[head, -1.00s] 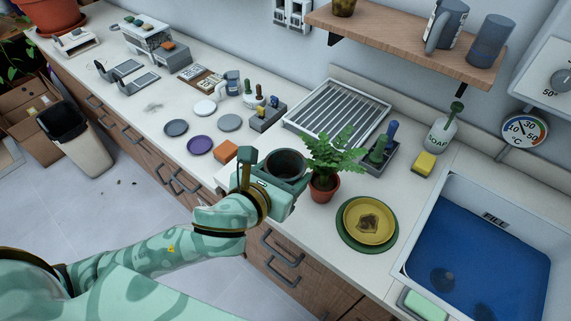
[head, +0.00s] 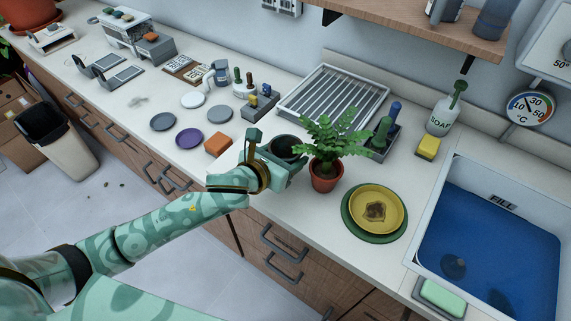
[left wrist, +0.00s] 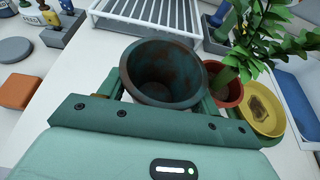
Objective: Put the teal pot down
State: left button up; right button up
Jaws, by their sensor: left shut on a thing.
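The teal pot (head: 287,147) is dark inside and empty, with brown patches on its wall. It also shows upright in the left wrist view (left wrist: 163,72), between the two fingers. My left gripper (head: 280,160) is shut on the teal pot, near the counter's front edge. In the head view the gripper hides the pot's lower part, so I cannot tell whether its base touches the counter (head: 303,219). My right gripper is in neither view.
A fern in a terracotta pot (head: 326,176) stands close to the right. A yellow dish on a green plate (head: 350,229) lies beyond it, before the blue sink (head: 484,240). A drying rack (head: 333,98) is behind. An orange block (head: 218,145) lies left.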

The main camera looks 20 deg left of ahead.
aim_at(286, 157)
pick_arm(q)
jog(key=f, duration=0.1)
jog(key=f+b, duration=0.2)
jog(key=f, duration=0.1)
jog(key=shift+w+a+f, duration=0.1)
jog(key=shift+w+a, duration=0.05)
jog(key=shift+w, duration=0.2)
jog(key=o, duration=1)
